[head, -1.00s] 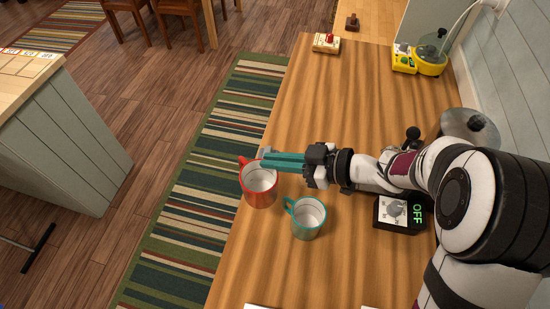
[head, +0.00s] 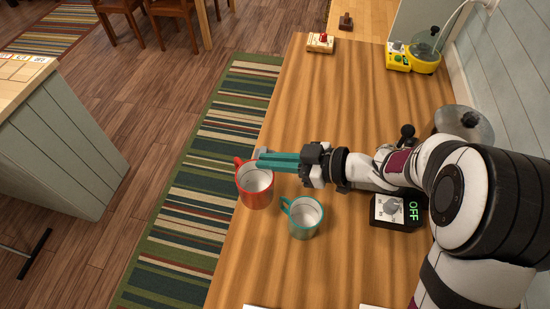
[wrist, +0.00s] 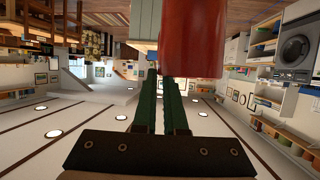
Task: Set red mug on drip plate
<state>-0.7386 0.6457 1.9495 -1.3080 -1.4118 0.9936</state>
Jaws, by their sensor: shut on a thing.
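The red mug (head: 256,196) is upright at the left edge of the wooden table in the head view, its handle toward the upper left. My gripper (head: 262,162), with teal fingers, is shut on the mug near its rim and handle side. I cannot tell whether the mug's base touches the table. In the wrist view the red mug (wrist: 192,40) fills the top middle, at the ends of my gripper's fingers (wrist: 165,85). I cannot make out a drip plate for certain in either view.
A teal-handled mug (head: 303,219) stands close to the lower right of the red mug. A box reading OFF (head: 398,209) lies farther right, under my arm. A metal round thing (head: 470,125) and a yellow appliance (head: 415,58) are along the wall. The table's upper middle (head: 330,95) is clear.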

